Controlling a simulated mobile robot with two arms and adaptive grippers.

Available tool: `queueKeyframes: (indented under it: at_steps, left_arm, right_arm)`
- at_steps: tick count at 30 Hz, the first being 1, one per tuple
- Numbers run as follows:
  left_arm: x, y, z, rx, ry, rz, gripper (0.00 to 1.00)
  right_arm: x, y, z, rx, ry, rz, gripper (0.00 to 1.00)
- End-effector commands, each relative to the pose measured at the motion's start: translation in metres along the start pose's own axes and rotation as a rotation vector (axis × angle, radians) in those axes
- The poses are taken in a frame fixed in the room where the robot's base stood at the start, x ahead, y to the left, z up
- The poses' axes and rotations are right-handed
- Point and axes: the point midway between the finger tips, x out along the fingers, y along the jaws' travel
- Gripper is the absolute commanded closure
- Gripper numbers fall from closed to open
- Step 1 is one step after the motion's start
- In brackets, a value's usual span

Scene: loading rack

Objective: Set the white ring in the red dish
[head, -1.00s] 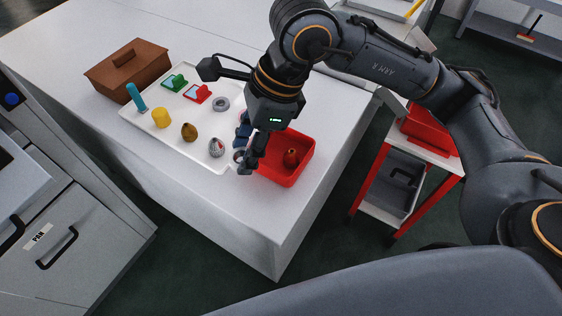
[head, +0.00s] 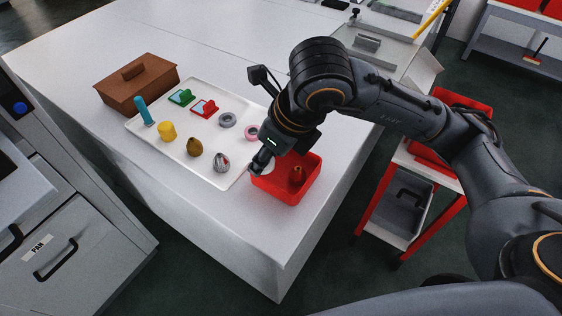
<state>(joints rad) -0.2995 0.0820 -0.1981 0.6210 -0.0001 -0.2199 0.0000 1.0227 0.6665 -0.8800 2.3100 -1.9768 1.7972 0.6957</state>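The red dish (head: 290,192) is a square, open tray at the right end of the white counter, with a small upright reddish-orange piece (head: 297,175) inside. My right gripper (head: 262,164) is over the dish's left part, pointing down. A pale, whitish rounded piece, seemingly the white ring (head: 268,168), shows at its fingertips, partly hidden by the fingers. The gripper appears shut on it, above the dish's left side. My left gripper is not in view.
A white tray (head: 213,180) left of the dish holds a grey ring (head: 227,119), a pink ring (head: 252,133), a yellow cylinder (head: 167,131) and several other small objects. A brown lidded box (head: 138,86) stands behind it. The counter's front is clear.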

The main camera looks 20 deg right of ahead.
Motion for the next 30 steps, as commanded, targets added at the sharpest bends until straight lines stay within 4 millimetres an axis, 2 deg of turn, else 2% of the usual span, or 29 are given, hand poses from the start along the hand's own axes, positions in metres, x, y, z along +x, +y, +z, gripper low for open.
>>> queueKeyframes:
  at_steps: [1,6,15,21,30]
  left_arm:
    - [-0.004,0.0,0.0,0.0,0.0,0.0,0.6]
    - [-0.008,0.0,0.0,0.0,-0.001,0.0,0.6]
    - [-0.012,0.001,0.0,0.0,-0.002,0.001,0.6]
    - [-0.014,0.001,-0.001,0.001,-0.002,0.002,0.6]
    - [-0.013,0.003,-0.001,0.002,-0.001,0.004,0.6]
  right_arm:
    - [0.008,-0.011,-0.004,0.008,0.008,0.0,0.81]
    - [0.036,-0.033,-0.013,0.003,0.005,0.001,0.81]
    - [0.059,-0.053,-0.019,0.002,0.004,0.0,0.81]
    - [0.084,-0.052,-0.029,-0.001,0.001,0.002,0.81]
    - [0.087,-0.052,-0.03,-0.002,-0.001,0.001,0.81]
